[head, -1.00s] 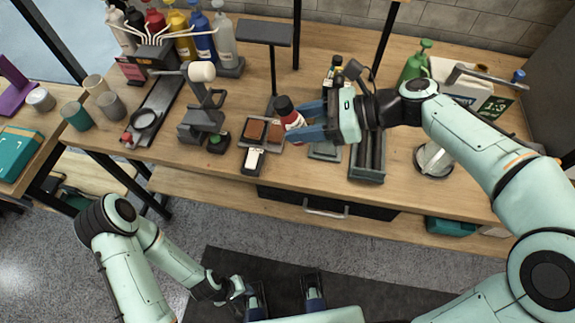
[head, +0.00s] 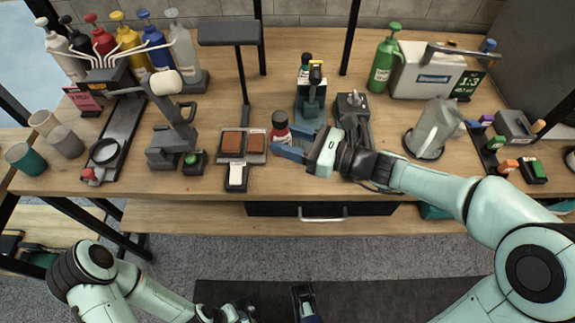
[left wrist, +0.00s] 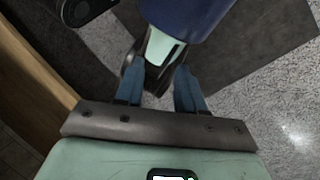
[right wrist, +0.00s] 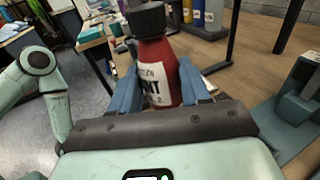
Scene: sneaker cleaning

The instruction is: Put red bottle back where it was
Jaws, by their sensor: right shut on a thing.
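The red bottle (head: 281,128) has a black cap and a white label. In the head view it is just right of the tray with brown pads (head: 257,158). My right gripper (head: 284,143) is shut on it from the right. In the right wrist view the red bottle (right wrist: 154,72) stands about upright between the two blue fingers, its label partly readable. I cannot tell whether its base touches the table. My left gripper (left wrist: 160,88) is open and empty, low in front of the table, over the dark mat.
The wooden table (head: 330,185) holds a dark stand (head: 311,95) and a grey fixture (head: 352,108) behind my right gripper. A lamp-like post (head: 243,75) rises behind the pads. Several colored pump bottles stand back left. A green bottle (head: 383,62) and metal pitcher (head: 433,130) are right.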

